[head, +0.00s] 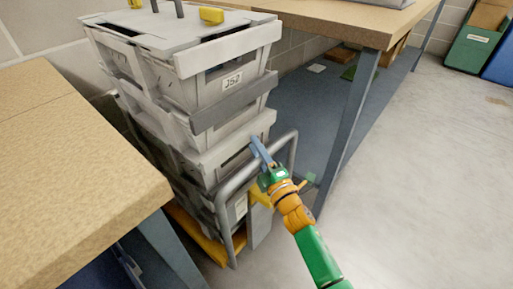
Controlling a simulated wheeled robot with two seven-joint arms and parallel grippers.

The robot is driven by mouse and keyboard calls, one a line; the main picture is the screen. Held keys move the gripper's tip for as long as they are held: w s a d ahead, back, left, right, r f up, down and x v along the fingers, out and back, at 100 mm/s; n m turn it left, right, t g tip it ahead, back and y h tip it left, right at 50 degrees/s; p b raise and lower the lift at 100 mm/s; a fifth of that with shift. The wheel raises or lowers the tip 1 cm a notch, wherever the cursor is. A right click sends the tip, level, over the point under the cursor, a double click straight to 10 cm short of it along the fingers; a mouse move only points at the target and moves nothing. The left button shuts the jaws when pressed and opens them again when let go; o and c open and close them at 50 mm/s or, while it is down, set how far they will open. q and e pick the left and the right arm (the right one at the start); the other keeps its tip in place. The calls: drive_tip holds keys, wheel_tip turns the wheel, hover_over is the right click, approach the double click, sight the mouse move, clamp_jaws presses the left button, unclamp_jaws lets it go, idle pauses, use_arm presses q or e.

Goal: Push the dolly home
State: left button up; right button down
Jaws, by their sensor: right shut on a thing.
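The dolly shows as a yellow base (199,238) at floor level with a grey tubular handle (226,196) on its near side. It carries a stack of several grey crates (228,119); the upper one has a label reading J52. My right gripper (259,150) is at the handle's upper bar, shut on it, with the green and orange arm coming in from the lower right. The fingers partly hide the bar. The dolly stands in the gap between two tables. My left gripper is not in view.
A wooden table (70,150) stands close at the left, and another table (310,18) at the back right, with its grey leg (347,130) near the handle. Green and blue bins (478,42) stand at the far right. The floor at right is clear.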

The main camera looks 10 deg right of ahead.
drive_tip(key=c, duration=0.6)
unclamp_jaws()
drive_tip(key=shift+w+a+f, duration=0.1)
drive_tip(key=shift+a, duration=0.05)
drive_tip(key=p+v, duration=0.1)
drive_tip(key=v, duration=0.6)
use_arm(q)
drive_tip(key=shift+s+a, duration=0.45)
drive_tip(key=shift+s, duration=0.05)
